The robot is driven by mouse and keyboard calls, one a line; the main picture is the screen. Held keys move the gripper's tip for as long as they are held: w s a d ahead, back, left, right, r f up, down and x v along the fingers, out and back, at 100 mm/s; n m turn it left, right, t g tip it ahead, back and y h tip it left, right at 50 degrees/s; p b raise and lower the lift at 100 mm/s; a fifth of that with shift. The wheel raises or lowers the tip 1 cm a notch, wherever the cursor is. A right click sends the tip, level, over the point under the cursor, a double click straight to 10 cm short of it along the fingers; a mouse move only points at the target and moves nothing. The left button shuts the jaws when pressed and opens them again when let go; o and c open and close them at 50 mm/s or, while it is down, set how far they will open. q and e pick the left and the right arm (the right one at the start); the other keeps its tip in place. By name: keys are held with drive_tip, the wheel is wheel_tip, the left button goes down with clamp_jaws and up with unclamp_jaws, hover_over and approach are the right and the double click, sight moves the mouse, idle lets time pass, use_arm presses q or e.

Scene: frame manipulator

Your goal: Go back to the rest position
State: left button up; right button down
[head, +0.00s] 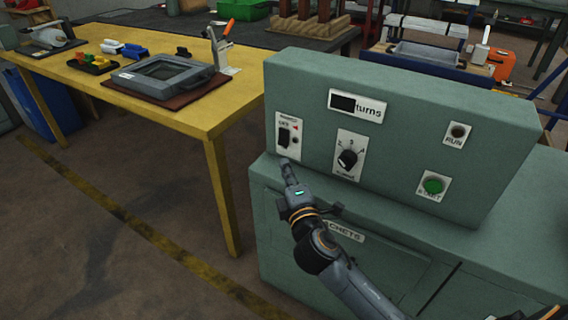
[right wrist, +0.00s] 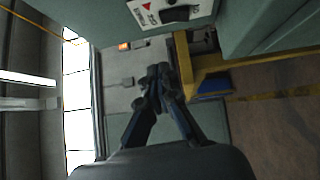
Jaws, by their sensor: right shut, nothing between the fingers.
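My right gripper (head: 286,166) is shut and empty. In the head view it is in front of the green machine (head: 400,120), just below the black rocker switch (head: 284,137) on the machine's left side. I cannot tell whether the fingertips touch the panel. In the right wrist view the closed fingers (right wrist: 158,82) point away from the camera, and the switch plate (right wrist: 172,12) is at the top edge. My left gripper is not in view.
The machine also has a dial (head: 348,158), a green start button (head: 433,186) and a RUN lamp (head: 458,132). A yellow table (head: 200,118) with a grey framed press (head: 165,74) stands at left. Open floor (head: 120,240) lies in front of the table.

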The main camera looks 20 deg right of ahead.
idle(0.3)
